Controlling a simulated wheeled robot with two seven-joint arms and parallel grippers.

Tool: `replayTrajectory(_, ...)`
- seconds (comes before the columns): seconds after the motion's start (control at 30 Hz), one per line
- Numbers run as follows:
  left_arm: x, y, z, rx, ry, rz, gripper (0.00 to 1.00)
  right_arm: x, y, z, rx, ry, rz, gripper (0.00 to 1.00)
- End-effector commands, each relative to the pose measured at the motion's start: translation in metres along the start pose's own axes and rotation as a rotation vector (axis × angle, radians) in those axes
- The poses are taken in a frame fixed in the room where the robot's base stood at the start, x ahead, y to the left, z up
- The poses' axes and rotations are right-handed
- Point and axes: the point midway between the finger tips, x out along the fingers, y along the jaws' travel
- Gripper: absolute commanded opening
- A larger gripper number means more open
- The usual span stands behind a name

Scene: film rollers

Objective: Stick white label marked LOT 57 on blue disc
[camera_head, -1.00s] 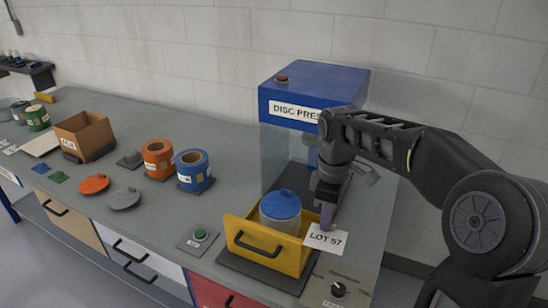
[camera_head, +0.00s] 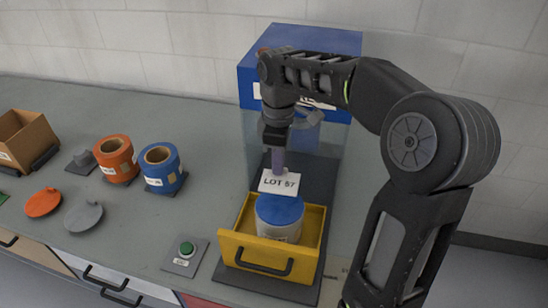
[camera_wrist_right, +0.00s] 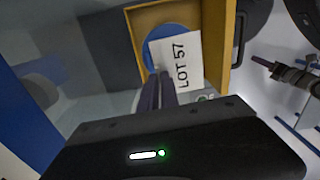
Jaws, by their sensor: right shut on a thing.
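The white label marked LOT 57 (camera_head: 279,183) is held by my right gripper (camera_head: 278,166), which is shut on it. The label is just above and behind the blue disc (camera_head: 279,211), overlapping its far edge in the head view. The blue disc tops a white roll standing in the yellow drawer (camera_head: 237,244). In the right wrist view, the label (camera_wrist_right: 180,62) covers part of the blue disc (camera_wrist_right: 149,61), below the purple fingers (camera_wrist_right: 158,92). Whether label and disc touch cannot be told. My left gripper is not in view.
The blue disc press (camera_head: 305,42) stands behind the drawer. A green button (camera_head: 186,249) is to the left. A blue roll (camera_head: 162,167), an orange roll (camera_head: 116,158), an orange disc (camera_head: 43,202) and a grey disc (camera_head: 83,215) lie further left on the bench.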

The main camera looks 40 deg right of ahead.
Motion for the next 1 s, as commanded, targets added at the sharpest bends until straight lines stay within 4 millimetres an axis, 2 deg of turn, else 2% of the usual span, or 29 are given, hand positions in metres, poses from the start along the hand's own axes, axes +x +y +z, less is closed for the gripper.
replayTrajectory(0.37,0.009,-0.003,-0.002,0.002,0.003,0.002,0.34,0.013,0.0,0.0,0.0,0.0,-0.001,0.0)
replayTrajectory(0.83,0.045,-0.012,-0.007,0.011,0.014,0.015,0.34,0.061,0.0,0.0,0.0,0.0,0.0,0.0)
replayTrajectory(1.0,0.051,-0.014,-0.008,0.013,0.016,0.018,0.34,0.075,0.0,0.0,0.0,-0.001,-0.001,0.0)
